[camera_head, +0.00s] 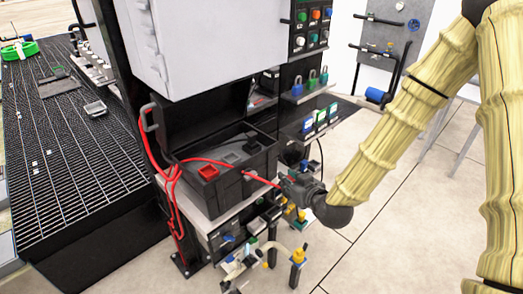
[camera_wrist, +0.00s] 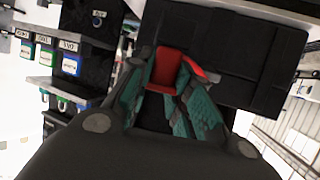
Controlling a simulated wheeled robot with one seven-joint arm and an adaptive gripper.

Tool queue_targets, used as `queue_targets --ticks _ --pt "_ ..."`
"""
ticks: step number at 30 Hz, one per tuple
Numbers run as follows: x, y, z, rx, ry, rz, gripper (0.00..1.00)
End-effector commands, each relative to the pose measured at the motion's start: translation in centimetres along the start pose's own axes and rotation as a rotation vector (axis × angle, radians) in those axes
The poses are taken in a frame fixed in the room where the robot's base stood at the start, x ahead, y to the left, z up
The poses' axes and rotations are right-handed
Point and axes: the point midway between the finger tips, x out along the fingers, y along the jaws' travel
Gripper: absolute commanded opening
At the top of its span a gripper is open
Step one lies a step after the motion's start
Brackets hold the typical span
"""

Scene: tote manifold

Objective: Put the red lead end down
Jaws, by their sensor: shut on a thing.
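The red lead (camera_head: 205,161) hangs in loops at the left of a black tote and runs across the tote to my gripper (camera_head: 283,183). My gripper is at the tote's right front side. In the wrist view, my gripper (camera_wrist: 168,88) has its green-lined fingers shut on the red lead end (camera_wrist: 169,66), a red block-like piece. Red cable (camera_wrist: 198,70) leaves to the right of it. The black tote (camera_head: 259,174) sits on a light shelf, with a red square piece (camera_head: 208,171) and grey pieces inside. The held end is mostly hidden in the head view.
A grey cabinet (camera_head: 210,40) overhangs the tote. Padlocks (camera_head: 311,80) and labelled blocks (camera_head: 321,120) stand on shelves at the right. Pipes and valves (camera_head: 262,256) are below. A dark grated bench (camera_head: 60,150) is at the left; the floor at right is clear.

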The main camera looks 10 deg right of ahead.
Motion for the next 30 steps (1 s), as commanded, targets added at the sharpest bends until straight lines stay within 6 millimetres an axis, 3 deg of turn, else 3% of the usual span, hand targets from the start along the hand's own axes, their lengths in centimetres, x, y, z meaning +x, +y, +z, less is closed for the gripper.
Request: queue_targets --ticks 15,23,30 --pt "3.8 3.1 -6.3 0.156 0.004 0.375 0.0" --pt "4.3 2.5 -9.0 0.243 0.004 0.585 0.0" --pt "3.5 0.5 -10.4 0.328 0.002 0.793 0.0"
